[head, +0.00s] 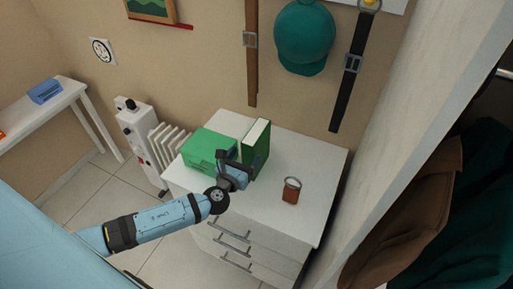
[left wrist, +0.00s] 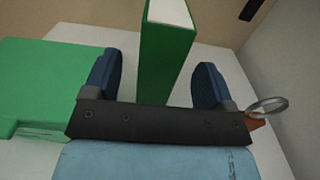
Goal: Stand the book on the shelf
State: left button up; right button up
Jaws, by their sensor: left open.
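The green book (head: 261,140) stands upright on the white drawer cabinet, its white page edge facing up. It also shows in the left wrist view (left wrist: 166,60), straight ahead. My left gripper (head: 240,165) is open at the near side of the book. In the left wrist view its two dark blue fingers (left wrist: 157,82) are spread, one to each side of the book, with visible gaps. The book's lower part is partly hidden behind the gripper. I cannot tell which surface is the task's shelf. My right gripper is out of view.
A green box (head: 208,146) sits left of the book on the cabinet top (head: 320,165). A brown key tag with a ring (head: 291,191) lies to the right. A wardrobe panel (head: 420,120) and hanging clothes stand at the right. A radiator (head: 165,140) is left.

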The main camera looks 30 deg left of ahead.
pick_arm(q)
jog(key=shift+w, duration=0.6)
jog(key=w+p, duration=0.1)
jog(key=w, duration=0.4)
jog(key=shift+a+f, duration=0.1)
jog(key=shift+s, duration=0.1)
